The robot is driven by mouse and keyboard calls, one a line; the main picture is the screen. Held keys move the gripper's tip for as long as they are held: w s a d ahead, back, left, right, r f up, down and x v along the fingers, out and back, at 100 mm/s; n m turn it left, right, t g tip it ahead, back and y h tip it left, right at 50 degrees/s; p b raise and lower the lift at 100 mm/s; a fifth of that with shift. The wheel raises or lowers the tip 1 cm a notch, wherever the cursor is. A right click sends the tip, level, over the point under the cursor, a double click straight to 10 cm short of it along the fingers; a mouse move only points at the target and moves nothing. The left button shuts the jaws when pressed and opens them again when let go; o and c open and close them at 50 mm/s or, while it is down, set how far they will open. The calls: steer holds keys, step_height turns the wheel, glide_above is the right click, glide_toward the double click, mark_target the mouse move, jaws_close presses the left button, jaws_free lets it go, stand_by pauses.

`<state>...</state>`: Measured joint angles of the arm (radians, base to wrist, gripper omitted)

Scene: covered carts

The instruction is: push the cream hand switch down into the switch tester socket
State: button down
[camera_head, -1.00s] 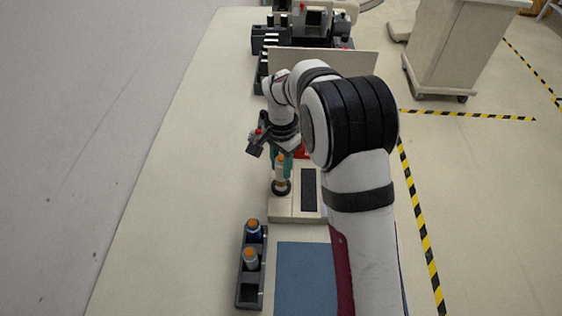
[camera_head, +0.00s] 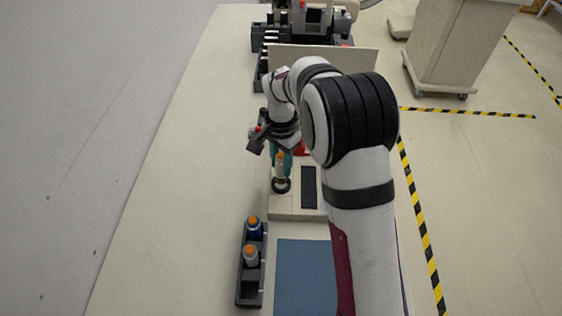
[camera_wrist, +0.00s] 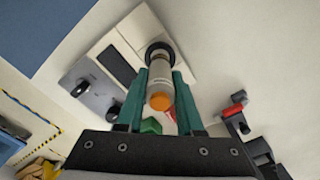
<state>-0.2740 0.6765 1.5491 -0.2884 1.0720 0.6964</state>
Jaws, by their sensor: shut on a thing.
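The cream hand switch (camera_head: 281,170), with an orange top, stands upright at the black ring socket of the switch tester (camera_head: 288,208). In the wrist view the cream hand switch (camera_wrist: 160,82) has its far end at the dark socket ring (camera_wrist: 160,50). I cannot tell how deep it sits in the ring. My gripper (camera_wrist: 158,85) has teal fingers, one on each side of the switch, and is shut on it. The gripper (camera_head: 281,165) also shows in the head view above the tester. The tester (camera_wrist: 125,50) is a cream box with a dark panel.
A dark rack (camera_head: 250,285) holds two more orange-topped switches at the left front. A blue mat (camera_head: 303,275) lies beside it. A pale upright panel (camera_head: 355,62) and dark equipment stand behind the tester. The left side of the table is clear.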

mark_target(281, 173)
steer(key=shift+f, duration=2.05)
steer(key=shift+c, duration=2.3)
jaws_free()
steer(key=shift+r, duration=0.1)
step_height(281, 173, up, 16)
steer(key=shift+f, duration=0.15)
